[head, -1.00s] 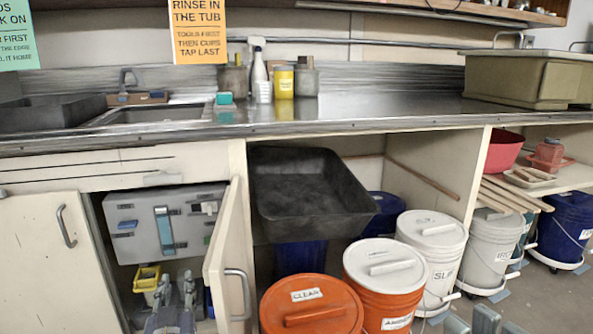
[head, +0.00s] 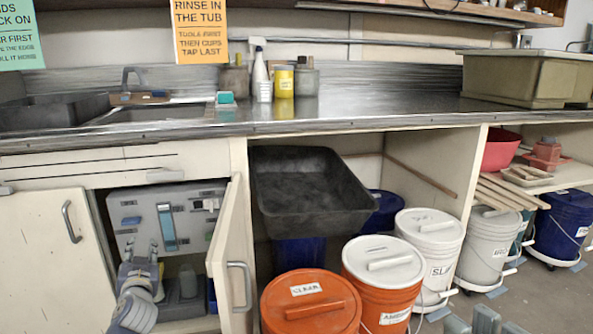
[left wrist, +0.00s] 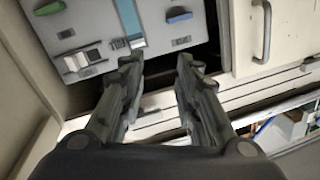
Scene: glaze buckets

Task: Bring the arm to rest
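My left gripper (head: 141,251) is in front of the open cabinet under the sink, at the lower left of the head view. In the left wrist view its two fingers (left wrist: 157,66) are spread apart with nothing between them. Beyond them is a grey panel box (head: 190,213) with a blue strip, in the cabinet; it also shows in the left wrist view (left wrist: 88,28). I cannot tell the exact gap between gripper and box. What look like my right gripper's fingertips (head: 471,321) poke in at the bottom edge, apart and empty; the rest is out of frame.
The open cabinet door (head: 229,260) stands just right of my left arm. A closed door (head: 55,262) is on the left. An orange bucket (head: 309,304), another orange bucket (head: 383,290) and a white bucket (head: 430,250) stand under the counter (head: 340,112). A black tub (head: 312,192) is above them.

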